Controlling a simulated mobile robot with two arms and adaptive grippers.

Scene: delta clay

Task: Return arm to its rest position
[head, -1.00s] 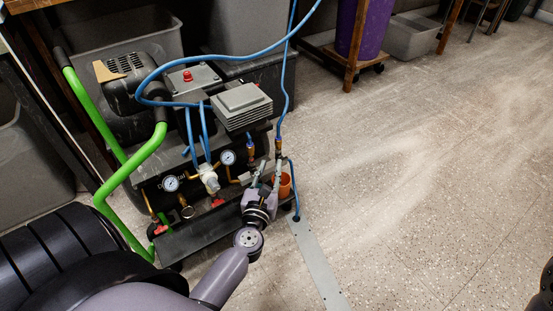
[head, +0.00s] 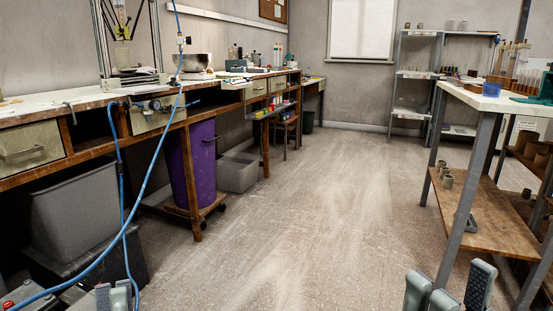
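My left gripper (head: 113,296) shows only as two grey fingertips at the bottom left edge of the head view, close together. The rest of it is cut off, and I cannot tell whether they meet. No object shows between the tips. My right gripper (head: 449,288) stands at the bottom right with its two fingers apart and nothing between them. Most of both arms is out of view.
A blue hose (head: 150,178) hangs at the left, in front of the long workbench (head: 75,113). A purple bin (head: 194,165) and grey tubs stand below it. A table with a wooden lower shelf (head: 490,215) stands at the right. The middle floor (head: 290,210) is clear.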

